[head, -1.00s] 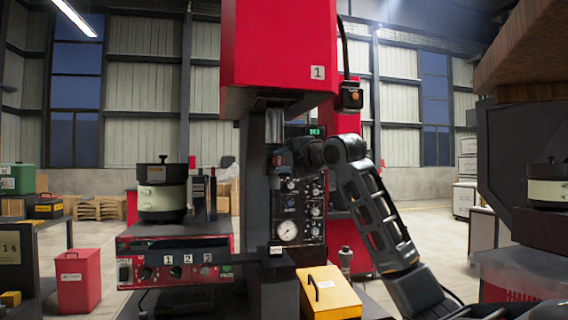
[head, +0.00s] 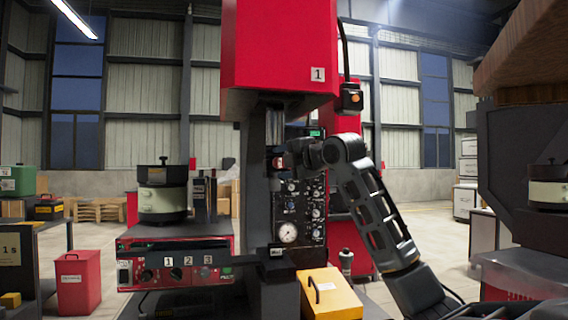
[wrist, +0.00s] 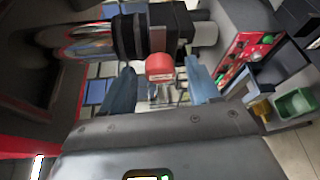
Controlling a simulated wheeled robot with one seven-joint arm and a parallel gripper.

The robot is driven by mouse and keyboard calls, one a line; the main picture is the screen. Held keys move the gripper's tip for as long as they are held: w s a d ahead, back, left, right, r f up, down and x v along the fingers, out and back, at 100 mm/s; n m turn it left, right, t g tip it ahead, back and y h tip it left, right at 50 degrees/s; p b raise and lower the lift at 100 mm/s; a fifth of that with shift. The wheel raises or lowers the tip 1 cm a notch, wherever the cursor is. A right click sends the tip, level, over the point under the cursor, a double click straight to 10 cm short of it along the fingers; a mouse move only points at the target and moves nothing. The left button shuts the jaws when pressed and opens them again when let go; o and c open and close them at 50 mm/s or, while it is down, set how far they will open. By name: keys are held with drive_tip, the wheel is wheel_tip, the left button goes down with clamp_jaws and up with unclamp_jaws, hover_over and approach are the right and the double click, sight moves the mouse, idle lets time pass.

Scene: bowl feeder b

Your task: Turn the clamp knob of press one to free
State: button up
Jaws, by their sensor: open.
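Press one (head: 275,55) is a tall red press marked 1 on a dark column. A small red knob (head: 279,162) shows on the column at my gripper's tip; I take it as the clamp knob. In the wrist view, the red knob (wrist: 160,66) with faint white lettering sits on a dark block at the upper middle. My gripper (wrist: 161,88) is open, with one blue-grey finger on each side of the knob and gaps visible. In the head view my gripper (head: 296,156) is small and dark, and its fingers are hard to make out.
A gauge and button panel (head: 300,210) lies just below my gripper. A yellow box (head: 330,295) stands low in front of the press. A feeder bowl (head: 162,195) sits on a red control unit (head: 180,270) at left. A hanging button box (head: 350,98) is above my arm.

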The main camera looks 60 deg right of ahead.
drive_tip(key=b+v, duration=0.1)
drive_tip(key=v, duration=0.6)
drive_tip(key=shift+s+a, duration=0.15)
drive_tip(key=shift+s, duration=0.2)
idle(0.4)
